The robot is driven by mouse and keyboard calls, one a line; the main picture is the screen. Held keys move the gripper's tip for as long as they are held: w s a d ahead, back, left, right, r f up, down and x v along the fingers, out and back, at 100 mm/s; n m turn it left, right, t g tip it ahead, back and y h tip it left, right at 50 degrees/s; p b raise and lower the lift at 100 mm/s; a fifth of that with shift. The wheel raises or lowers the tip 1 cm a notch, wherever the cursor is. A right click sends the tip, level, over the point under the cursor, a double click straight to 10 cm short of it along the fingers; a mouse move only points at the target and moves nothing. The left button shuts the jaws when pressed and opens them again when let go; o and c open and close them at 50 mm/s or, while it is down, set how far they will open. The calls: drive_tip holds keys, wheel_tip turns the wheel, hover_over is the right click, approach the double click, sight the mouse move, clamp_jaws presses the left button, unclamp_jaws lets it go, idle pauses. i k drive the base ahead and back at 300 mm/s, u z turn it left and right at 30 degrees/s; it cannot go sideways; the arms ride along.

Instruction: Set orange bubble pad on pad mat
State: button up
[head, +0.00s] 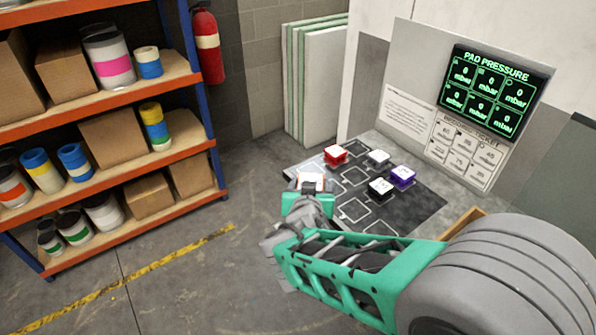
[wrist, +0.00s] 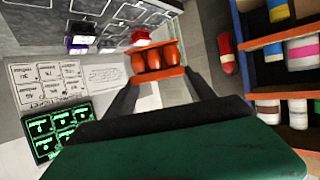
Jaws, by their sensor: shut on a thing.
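The orange bubble pad (wrist: 157,62) shows in the wrist view with rounded bubbles, between the tips of my two dark fingers. In the head view my gripper (head: 309,188) is shut on the pad (head: 312,181), whose pale top shows with orange edges. The dark pad mat (head: 425,207) has white square outlines and lies on the grey counter. The gripper and pad appear at the mat's left edge in the head view; their height above it is hard to tell. The mat also shows upside down in the wrist view (wrist: 100,10).
Red (head: 335,155), white (head: 377,158), purple (head: 402,176) and black (head: 381,189) pads sit on the mat. Several outlines are empty. A pressure display (head: 497,88) stands behind. A loaded shelf (head: 120,148) and fire extinguisher (head: 207,45) are at left.

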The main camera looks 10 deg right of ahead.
sight(312, 170)
drive_tip(key=u, duration=0.95)
drive_tip(key=i, duration=1.35)
drive_tip(key=u, duration=0.65)
